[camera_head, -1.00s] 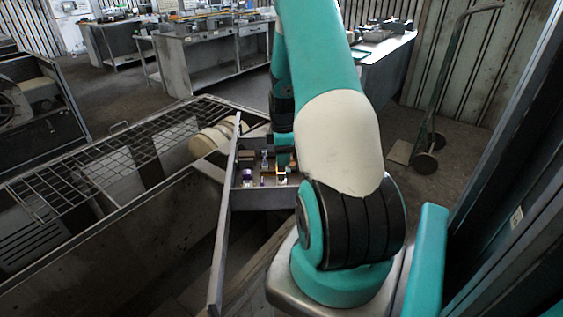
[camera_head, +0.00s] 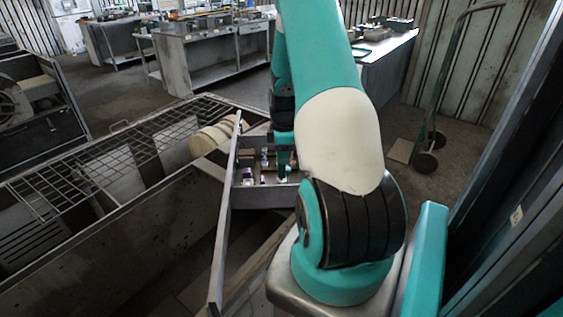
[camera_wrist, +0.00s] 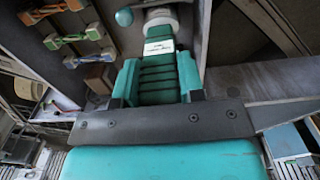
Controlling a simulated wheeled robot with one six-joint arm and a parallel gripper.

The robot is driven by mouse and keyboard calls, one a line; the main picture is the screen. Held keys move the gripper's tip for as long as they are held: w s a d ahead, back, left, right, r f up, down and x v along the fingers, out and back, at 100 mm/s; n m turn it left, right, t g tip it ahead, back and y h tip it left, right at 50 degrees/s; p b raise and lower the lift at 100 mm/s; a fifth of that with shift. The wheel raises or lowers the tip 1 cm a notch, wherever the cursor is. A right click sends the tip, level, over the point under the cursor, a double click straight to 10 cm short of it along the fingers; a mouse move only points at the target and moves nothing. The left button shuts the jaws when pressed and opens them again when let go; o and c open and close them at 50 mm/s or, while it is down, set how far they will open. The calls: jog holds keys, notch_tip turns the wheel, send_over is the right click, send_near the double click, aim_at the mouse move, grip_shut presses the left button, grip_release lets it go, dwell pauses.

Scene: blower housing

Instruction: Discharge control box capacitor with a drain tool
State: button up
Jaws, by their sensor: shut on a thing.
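The green ribbed handle of the drain tool (camera_wrist: 158,82), with a white label, shows in the middle of the wrist view. My gripper (camera_wrist: 157,76) is shut on this handle, a teal finger on each side. A pale round piece (camera_wrist: 160,15) shows beyond the handle; I cannot tell whether it is part of the tool or the capacitor. The open control box (camera_head: 270,198) is beneath my gripper (camera_head: 283,165) in the head view. The tool's working end is hidden, so contact with the capacitor cannot be told.
Colored parts (camera_wrist: 75,38) and a brown block (camera_wrist: 98,78) sit left of the tool inside the box. A raised metal panel (camera_head: 222,235) stands along the box's left side. A wire grid (camera_head: 90,170) lies farther left. A hand truck (camera_head: 432,120) stands at right.

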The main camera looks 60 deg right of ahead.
jog(key=shift+f, duration=0.1)
dwell(0.3)
jog(key=shift+r+p, duration=2.65)
jog(key=shift+r, duration=0.9)
